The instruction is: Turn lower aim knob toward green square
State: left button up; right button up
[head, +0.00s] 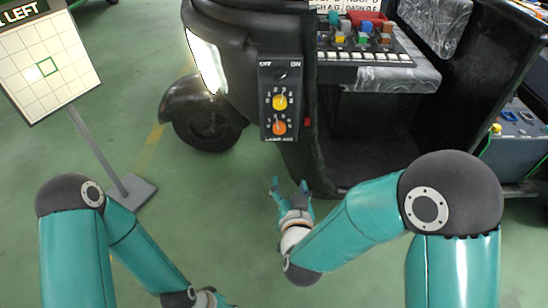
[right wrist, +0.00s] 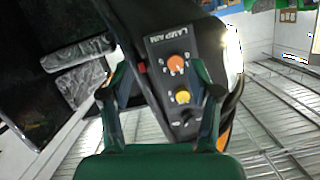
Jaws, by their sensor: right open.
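The lamp aim panel (head: 268,85) is on the front of a black rickshaw. The lower knob (head: 279,127) is orange, below a yellow knob (head: 280,102). The right wrist view shows the panel upside down, with the orange knob (right wrist: 176,62) above the yellow knob (right wrist: 183,97). The green square (head: 47,67) is outlined on a white grid board; a bright spot (head: 33,74) lies left of it and slightly lower. My right gripper (head: 290,184) is open and empty, below the panel and apart from the knob. My left gripper is outside the frame.
A switch (head: 282,75) marked OFF and ON is at the panel's top. The lit headlamp (head: 207,62) and front wheel (head: 205,122) are left of the panel. A tray of coloured blocks (head: 362,32) is at the upper right. Green floor (head: 210,200) is clear below.

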notch_tip(320, 180, up, 3)
jog(key=a+t+h+b, duration=0.1)
jog(key=a+t+b, duration=0.1)
jog(key=t+b, duration=0.1)
pick_arm(q)
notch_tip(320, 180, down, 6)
jog(key=b, duration=0.1)
pick_arm(e)
send_near(279, 131)
jog(key=shift+m, duration=0.4)
jog(key=w, duration=0.9)
jog(key=shift+w, duration=0.25)
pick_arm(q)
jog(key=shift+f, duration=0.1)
